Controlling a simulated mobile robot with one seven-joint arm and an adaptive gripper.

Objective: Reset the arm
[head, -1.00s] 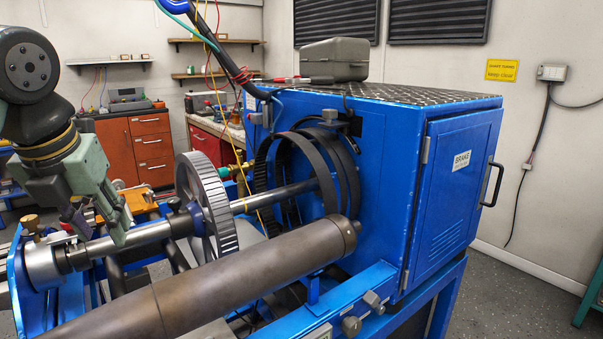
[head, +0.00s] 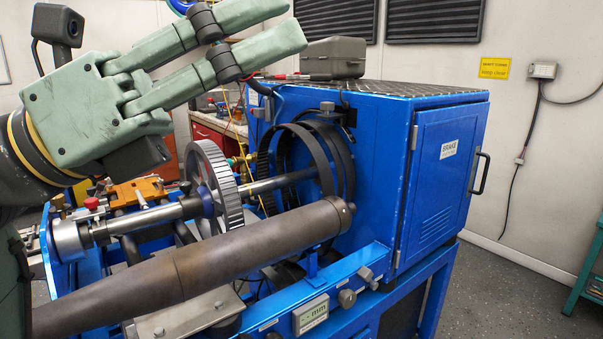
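My gripper (head: 298,22) is in the upper left of the head view, a pale green body with two long fingers pointing right and slightly up. The fingers are apart, with a narrow gap seen at this slant, and nothing shows between them. It is in front of and above the shaft (head: 150,216) and the toothed wheel (head: 232,195) in the picture. My wrist and arm come in from the left edge.
A brown metal tube (head: 230,258) lies across the front of the blue rig. A blue brake cabinet (head: 442,210) stands at the right, with a grey box (head: 333,58) on top. A small mm display (head: 311,315) sits on the front rail. Floor at lower right is clear.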

